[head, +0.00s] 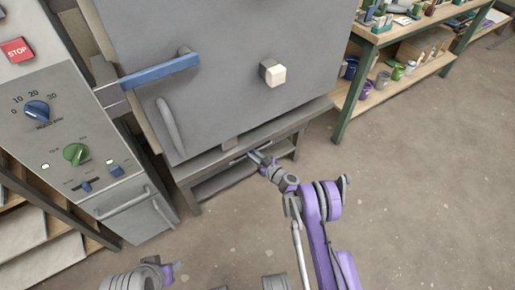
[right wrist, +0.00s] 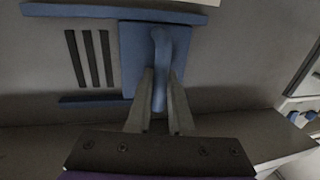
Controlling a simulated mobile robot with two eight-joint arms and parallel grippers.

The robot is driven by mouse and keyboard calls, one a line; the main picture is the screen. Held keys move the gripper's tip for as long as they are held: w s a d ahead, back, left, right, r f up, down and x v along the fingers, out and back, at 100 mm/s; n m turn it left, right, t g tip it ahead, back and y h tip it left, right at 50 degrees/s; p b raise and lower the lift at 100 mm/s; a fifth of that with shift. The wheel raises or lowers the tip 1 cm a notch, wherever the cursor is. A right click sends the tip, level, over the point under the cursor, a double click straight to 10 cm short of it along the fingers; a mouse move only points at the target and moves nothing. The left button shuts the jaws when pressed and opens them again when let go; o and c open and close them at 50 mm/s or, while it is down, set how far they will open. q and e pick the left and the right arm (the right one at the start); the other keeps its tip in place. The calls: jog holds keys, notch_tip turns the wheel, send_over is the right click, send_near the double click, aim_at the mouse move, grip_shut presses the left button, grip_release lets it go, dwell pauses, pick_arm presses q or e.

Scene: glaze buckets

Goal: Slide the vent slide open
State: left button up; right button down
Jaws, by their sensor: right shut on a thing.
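The vent slide is a blue plate (right wrist: 133,62) with a hooked blue handle (right wrist: 159,62), set between an upper blue rail (right wrist: 110,12) and a lower one. Dark vertical vent slots (right wrist: 90,58) show uncovered just left of the plate. My right gripper (right wrist: 160,108) is shut on the handle, one finger on each side of it. In the head view my right gripper (head: 262,159) reaches under the front lower edge of the kiln, where the slide cannot be made out. My left gripper (head: 174,271) is at the bottom left, away from the kiln; its jaws are unclear.
The grey kiln door (head: 225,65) with a blue latch handle (head: 160,71) stands above my right gripper. A control panel (head: 55,125) is at the left. A shelf (head: 390,80) with pots is at the back right. The floor (head: 420,200) at right is clear.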

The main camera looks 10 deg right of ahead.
jog(key=c, duration=0.8)
grip_release()
jog(key=p+v, duration=0.1)
jog(key=v, duration=1)
jog(key=shift+f, duration=0.1)
